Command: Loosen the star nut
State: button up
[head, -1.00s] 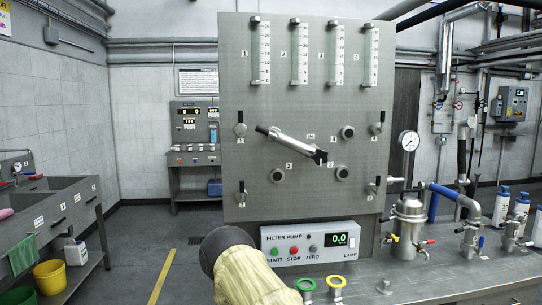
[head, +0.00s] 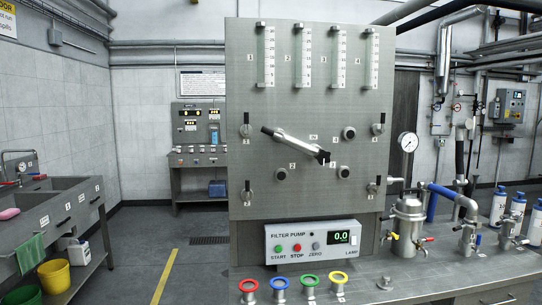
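No part that I can clearly make out as a star nut shows in the head view; which fitting it is, I cannot tell. A steel panel (head: 310,205) stands in the middle. A silver bar (head: 292,143) with dark ends lies slanted across its face, its lower right end by a dark fitting (head: 323,157). Round fittings sit around the bar: one at the upper right (head: 348,132), one at the lower right (head: 343,172) and one at the lower left (head: 280,174). My gripper is not in view.
A filter pump box (head: 313,241) with a lit display stands below the panel. Several coloured rings, one red (head: 249,285), line the bench front. A steel vessel (head: 408,222) with valves stands right. A sink bench (head: 45,215) is left, with open floor (head: 195,265) between.

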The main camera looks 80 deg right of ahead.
aim_at(323, 157)
jog(key=u, duration=0.05)
jog(key=k, duration=1.2)
jog(key=z, duration=0.85)
